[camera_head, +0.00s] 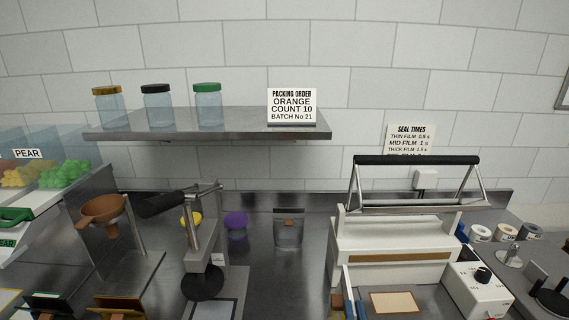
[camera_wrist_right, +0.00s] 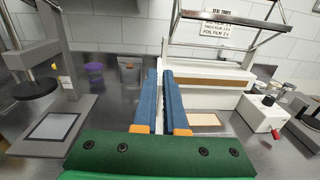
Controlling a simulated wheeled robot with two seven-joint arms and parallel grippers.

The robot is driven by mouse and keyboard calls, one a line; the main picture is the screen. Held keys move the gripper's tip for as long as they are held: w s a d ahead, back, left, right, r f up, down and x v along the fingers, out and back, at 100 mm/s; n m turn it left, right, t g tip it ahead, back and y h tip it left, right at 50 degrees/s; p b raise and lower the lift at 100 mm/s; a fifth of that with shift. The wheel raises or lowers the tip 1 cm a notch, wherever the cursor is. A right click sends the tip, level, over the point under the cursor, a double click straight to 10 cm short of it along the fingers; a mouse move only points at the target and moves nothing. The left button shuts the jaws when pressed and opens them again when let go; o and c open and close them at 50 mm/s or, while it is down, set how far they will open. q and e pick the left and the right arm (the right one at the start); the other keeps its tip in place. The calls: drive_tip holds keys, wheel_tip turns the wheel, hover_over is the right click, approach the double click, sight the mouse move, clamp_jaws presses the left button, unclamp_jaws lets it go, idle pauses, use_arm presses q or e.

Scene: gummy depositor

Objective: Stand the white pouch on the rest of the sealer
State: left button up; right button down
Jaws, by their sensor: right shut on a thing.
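My right gripper (camera_head: 348,297) comes up from the bottom of the head view, just left of the sealer's front. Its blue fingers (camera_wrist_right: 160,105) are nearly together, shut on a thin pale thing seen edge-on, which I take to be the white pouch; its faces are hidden. The sealer (camera_head: 392,250) is a white box with a brown strip and a raised black-handled bar. A pale tan plate (camera_head: 395,302) lies in front of it and also shows right of the fingers in the wrist view (camera_wrist_right: 204,119). I cannot tell whether this is the rest. My left gripper is out of view.
A grey see-through pouch (camera_head: 288,229) with an orange mark stands at the back. A purple-lidded jar (camera_head: 236,224) is beside it. A press (camera_head: 203,250) stands left, and a white control box (camera_head: 477,288) right. Bare counter (camera_head: 270,280) lies between press and sealer.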

drive_tip(key=s+d+f+m+g+h+b, duration=0.2)
drive_tip(key=s+d+f+m+h+b, duration=0.2)
drive_tip(key=f+h, duration=0.3)
drive_tip(key=shift+s+d+m+h, duration=0.2)
drive_tip(key=shift+s+m+h, duration=0.15)
drive_tip(key=shift+s, duration=0.35)
drive_tip(key=shift+w+f, duration=0.1)
drive_tip(key=shift+f, duration=0.1)
